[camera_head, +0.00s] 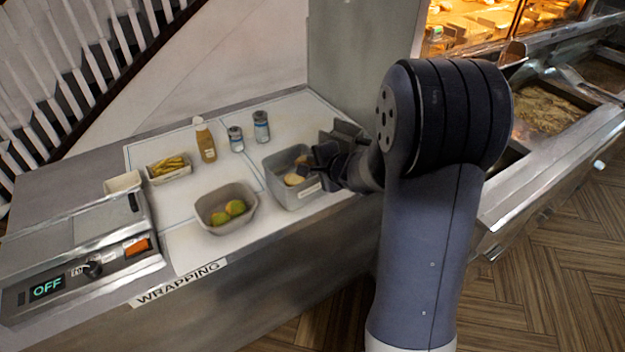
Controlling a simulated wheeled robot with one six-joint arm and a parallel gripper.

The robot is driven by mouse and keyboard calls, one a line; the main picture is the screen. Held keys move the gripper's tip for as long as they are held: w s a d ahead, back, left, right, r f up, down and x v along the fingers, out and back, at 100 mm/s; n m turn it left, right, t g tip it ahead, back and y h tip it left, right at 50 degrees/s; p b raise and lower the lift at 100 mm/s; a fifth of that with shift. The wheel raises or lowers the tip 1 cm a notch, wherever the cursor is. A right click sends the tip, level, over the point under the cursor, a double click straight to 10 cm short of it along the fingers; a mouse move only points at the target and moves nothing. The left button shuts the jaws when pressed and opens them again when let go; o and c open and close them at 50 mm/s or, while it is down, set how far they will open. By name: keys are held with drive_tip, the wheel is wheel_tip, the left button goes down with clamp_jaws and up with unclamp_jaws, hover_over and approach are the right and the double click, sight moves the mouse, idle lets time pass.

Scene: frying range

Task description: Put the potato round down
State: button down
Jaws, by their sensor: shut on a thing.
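My gripper (318,171) reaches in from the right, over a grey rectangular tub (292,199) with a white label on its front. It is shut on a pale yellow potato round (293,179), which shows at the fingertips, inside or just above the tub's opening. More pale rounds (301,159) seem to lie in the tub behind it. I cannot tell whether the held round touches the tub or its contents. My arm hides the tub's right side.
A second grey tub (213,216) with green-yellow round items stands left of it. A tray of yellow strips (168,178), a sauce bottle (205,140) and two shakers (261,127) stand behind. The wrapping machine (84,258) reads OFF. Fryer vats (545,108) are at the right.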

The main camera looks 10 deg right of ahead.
drive_tip(key=shift+f+b, duration=1.05)
drive_tip(key=shift+f, duration=1.45)
drive_tip(key=c, duration=1.4)
unclamp_jaws()
drive_tip(key=shift+f, duration=0.1)
drive_tip(key=shift+c, duration=0.2)
drive_tip(key=p+v, duration=0.3)
drive_tip(key=v, duration=0.9)
